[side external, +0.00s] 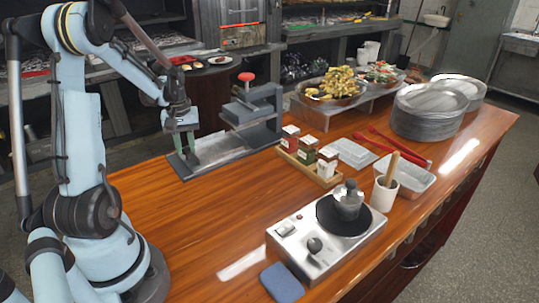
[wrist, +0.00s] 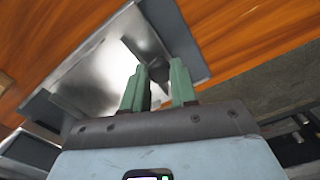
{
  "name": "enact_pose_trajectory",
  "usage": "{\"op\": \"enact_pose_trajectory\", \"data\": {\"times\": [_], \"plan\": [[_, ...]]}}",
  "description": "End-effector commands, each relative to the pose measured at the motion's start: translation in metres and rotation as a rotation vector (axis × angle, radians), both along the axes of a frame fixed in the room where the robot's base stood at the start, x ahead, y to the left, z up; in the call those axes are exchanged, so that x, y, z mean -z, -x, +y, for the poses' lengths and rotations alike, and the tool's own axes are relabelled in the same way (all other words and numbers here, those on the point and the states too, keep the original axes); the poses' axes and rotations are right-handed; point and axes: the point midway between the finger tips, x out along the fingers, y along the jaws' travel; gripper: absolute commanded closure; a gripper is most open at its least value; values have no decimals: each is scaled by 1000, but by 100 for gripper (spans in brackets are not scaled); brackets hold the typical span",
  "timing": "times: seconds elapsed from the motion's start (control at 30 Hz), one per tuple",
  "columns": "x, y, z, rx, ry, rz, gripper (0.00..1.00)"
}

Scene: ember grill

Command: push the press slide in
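The grey press (side external: 262,108) with a red knob (side external: 246,77) stands at the table's back edge. Its slide (side external: 218,148), a flat tray with a shiny metal surface, extends out from the press toward the left. The slide's bright metal also fills the upper left of the wrist view (wrist: 95,75), with a dark grey edge strip (wrist: 172,35) on its right. My gripper (side external: 189,157) points down at the slide's outer left end.
A wooden rack of jars (side external: 310,155) stands right of the press. A hot plate (side external: 325,235) and blue pad (side external: 282,282) lie nearer the front. Food trays and stacked plates (side external: 430,112) stand farther right. The tabletop in front of the slide is clear.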

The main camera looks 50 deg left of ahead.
Motion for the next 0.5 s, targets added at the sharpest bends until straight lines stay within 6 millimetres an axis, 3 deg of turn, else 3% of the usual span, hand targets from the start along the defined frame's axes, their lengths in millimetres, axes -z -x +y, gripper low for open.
{"op": "enact_pose_trajectory", "data": {"times": [0.33,0.5], "plan": [[0,-3,0,1,0,0,100],[0,-35,0,6,1,2,100]]}}
